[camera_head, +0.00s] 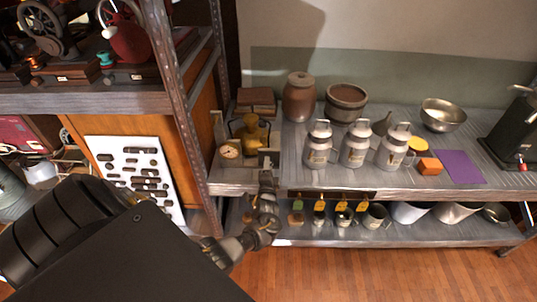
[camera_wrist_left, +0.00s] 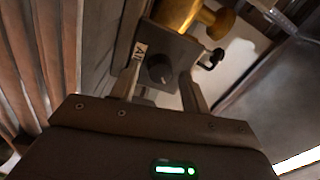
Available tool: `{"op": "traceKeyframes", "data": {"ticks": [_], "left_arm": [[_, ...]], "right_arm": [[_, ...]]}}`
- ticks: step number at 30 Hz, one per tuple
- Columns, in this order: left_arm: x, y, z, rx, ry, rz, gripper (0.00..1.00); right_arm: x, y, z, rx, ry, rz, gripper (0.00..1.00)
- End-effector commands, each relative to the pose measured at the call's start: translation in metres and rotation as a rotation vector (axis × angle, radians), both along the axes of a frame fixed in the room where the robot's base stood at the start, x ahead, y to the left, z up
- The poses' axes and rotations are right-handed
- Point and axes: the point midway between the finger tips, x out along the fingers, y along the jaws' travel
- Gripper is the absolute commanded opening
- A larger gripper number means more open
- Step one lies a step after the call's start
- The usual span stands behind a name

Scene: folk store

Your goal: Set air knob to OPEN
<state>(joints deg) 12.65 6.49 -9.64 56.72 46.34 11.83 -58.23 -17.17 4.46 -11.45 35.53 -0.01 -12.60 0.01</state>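The air knob (camera_wrist_left: 159,70) is a dark round knob on the face of a grey box, with a white label, partly readable as "AI", beside it in the left wrist view. The box belongs to a brass device (camera_head: 251,135) on the small shelf in the head view. My left gripper (camera_wrist_left: 162,86) is open, one finger on each side of the knob; I cannot tell if they touch it. In the head view the left gripper (camera_head: 268,175) is in front of the box and hides the knob. The knob's setting is not readable. My right gripper is not in view.
A round gauge (camera_head: 229,150) sits left of the brass device. A metal rack post (camera_head: 183,120) stands close to my left arm. Three milk cans (camera_head: 356,146) and clay pots stand on the shelf to the right. Mugs with tags (camera_head: 343,215) are below.

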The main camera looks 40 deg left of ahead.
Motion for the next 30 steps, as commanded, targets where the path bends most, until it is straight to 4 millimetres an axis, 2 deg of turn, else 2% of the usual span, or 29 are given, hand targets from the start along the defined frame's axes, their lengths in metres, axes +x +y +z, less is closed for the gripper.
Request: {"op": "traceKeyframes", "data": {"ticks": [11, 24, 30], "left_arm": [[-0.005, -0.003, -0.001, -0.001, 0.000, 0.000, 0.49], [-0.067, -0.050, -0.005, -0.003, 0.000, 0.001, 0.49], [-0.083, -0.064, -0.005, -0.002, -0.001, -0.001, 0.49]], "right_arm": [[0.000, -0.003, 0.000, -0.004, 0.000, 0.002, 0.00], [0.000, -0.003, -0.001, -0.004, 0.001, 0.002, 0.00], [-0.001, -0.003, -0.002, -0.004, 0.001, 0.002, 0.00]]}}
